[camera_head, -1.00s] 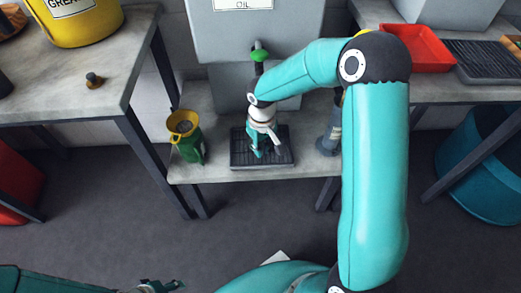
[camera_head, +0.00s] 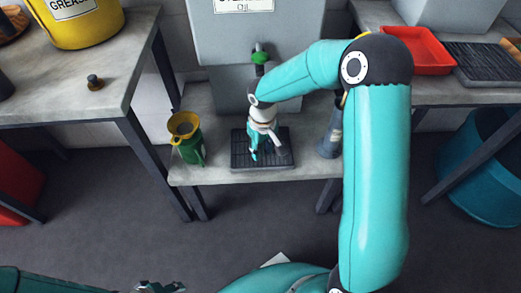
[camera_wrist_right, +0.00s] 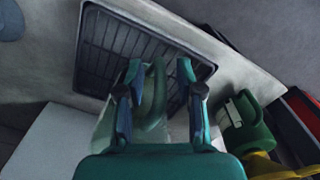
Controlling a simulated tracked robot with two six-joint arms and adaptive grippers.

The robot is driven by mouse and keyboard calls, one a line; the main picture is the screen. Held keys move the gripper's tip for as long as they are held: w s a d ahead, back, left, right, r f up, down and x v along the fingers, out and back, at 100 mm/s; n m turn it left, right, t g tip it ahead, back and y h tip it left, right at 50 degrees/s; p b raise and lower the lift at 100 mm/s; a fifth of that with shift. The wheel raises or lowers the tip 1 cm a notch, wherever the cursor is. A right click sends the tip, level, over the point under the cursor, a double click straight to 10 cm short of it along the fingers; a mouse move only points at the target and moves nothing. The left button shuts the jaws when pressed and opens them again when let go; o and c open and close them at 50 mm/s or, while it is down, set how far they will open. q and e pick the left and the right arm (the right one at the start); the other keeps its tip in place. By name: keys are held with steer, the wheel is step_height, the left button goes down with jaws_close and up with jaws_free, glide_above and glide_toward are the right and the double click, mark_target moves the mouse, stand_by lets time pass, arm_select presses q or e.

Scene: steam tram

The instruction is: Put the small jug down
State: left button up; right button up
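My right gripper (camera_head: 264,150) points down over the black ribbed drip tray (camera_head: 245,162) on the low shelf. In the right wrist view its fingers (camera_wrist_right: 158,72) stand apart. A dull green curved piece, which looks like the small jug's handle (camera_wrist_right: 154,95), is between them, with a gap on the right finger's side. The jug's body is mostly hidden behind the gripper, and I cannot tell whether it touches the tray, which also shows in the wrist view (camera_wrist_right: 95,55). My left gripper (camera_head: 160,287) is at the bottom edge, partly cut off.
A green can (camera_head: 190,150) with a yellow funnel (camera_head: 183,125) stands left of the tray. A grey cylinder (camera_head: 329,142) stands to its right. The grey oil tank (camera_head: 230,35) is behind. Side benches hold a yellow grease bucket (camera_head: 90,22) and a red tray (camera_head: 415,50).

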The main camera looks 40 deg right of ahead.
step_height(320, 180, up, 11)
steer(key=p, duration=0.2)
steer(key=shift+r+p, duration=0.15)
steer(key=shift+p, duration=0.15)
steer(key=s+a+f+m+g+y, duration=0.1)
steer(key=s+a+f+y, duration=0.1)
steer(key=s+a+f, duration=0.9)
steer(key=s+a+f+g+y, duration=0.1)
steer(key=s+a+f+y, duration=0.1)
steer(key=s+a+f, duration=0.75)
steer(key=w+d+f+t, duration=0.3)
steer(key=w+d+f, duration=0.1)
step_height(320, 180, up, 22)
steer(key=p, duration=2.1)
steer(key=shift+a+f+m+p, duration=0.2)
steer(key=shift+a+m+p, duration=0.1)
steer(key=shift+p, duration=0.05)
steer(key=shift+f, duration=0.1)
